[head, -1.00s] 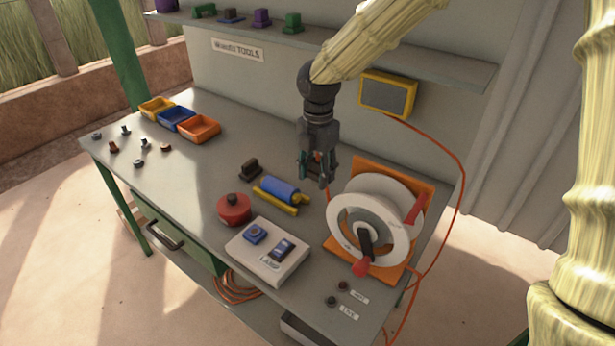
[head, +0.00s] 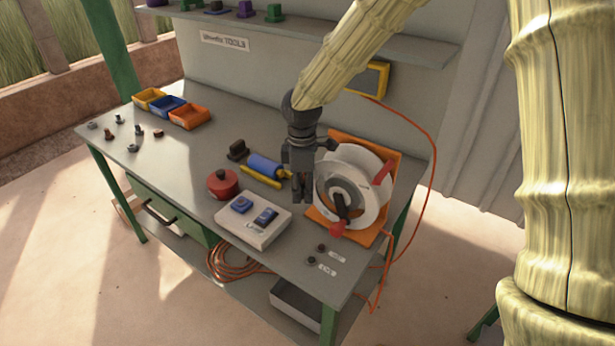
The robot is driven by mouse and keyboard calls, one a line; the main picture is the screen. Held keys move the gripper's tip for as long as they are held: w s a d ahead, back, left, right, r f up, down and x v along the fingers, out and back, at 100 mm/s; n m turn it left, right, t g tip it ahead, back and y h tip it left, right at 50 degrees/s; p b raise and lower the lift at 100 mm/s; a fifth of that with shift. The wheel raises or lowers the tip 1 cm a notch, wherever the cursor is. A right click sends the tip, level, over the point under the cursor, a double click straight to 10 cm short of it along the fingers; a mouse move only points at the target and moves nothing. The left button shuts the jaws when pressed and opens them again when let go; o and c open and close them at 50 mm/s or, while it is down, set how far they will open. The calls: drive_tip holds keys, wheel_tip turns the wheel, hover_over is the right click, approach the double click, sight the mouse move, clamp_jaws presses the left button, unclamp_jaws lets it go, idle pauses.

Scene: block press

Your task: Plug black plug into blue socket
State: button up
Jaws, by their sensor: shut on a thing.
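My gripper (head: 302,198) points down just left of the cable reel. Its dark fingers are close together, shut on what appears to be the black plug. The plug is hard to make out against the fingers, and its prongs are hidden. The blue socket (head: 241,204) is on the left of the top of a white box (head: 262,234) on the bench. My gripper is to the right of this box, apart from the socket.
A white cable reel (head: 367,215) on an orange stand is close to the right of my gripper. A blue cylinder (head: 264,165), a red round pot (head: 223,183) and a black block (head: 237,149) stand behind the box. A blue switch (head: 265,216) sits beside the socket.

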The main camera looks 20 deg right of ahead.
drive_tip(key=f+m, duration=0.3)
drive_tip(key=m, duration=0.1)
drive_tip(key=f+m+b, duration=0.1)
drive_tip(key=f+m, duration=0.3)
drive_tip(key=s+f+m, duration=0.1)
drive_tip(key=f+m, duration=0.2)
drive_tip(key=shift+a+f+m+b, duration=0.3)
drive_tip(key=shift+a+f+m, duration=0.05)
drive_tip(key=shift+a+m, duration=0.05)
drive_tip(key=shift+s+a+f+m, duration=0.1)
drive_tip(key=shift+f+m, duration=0.8)
drive_tip(key=shift+m, duration=0.3)
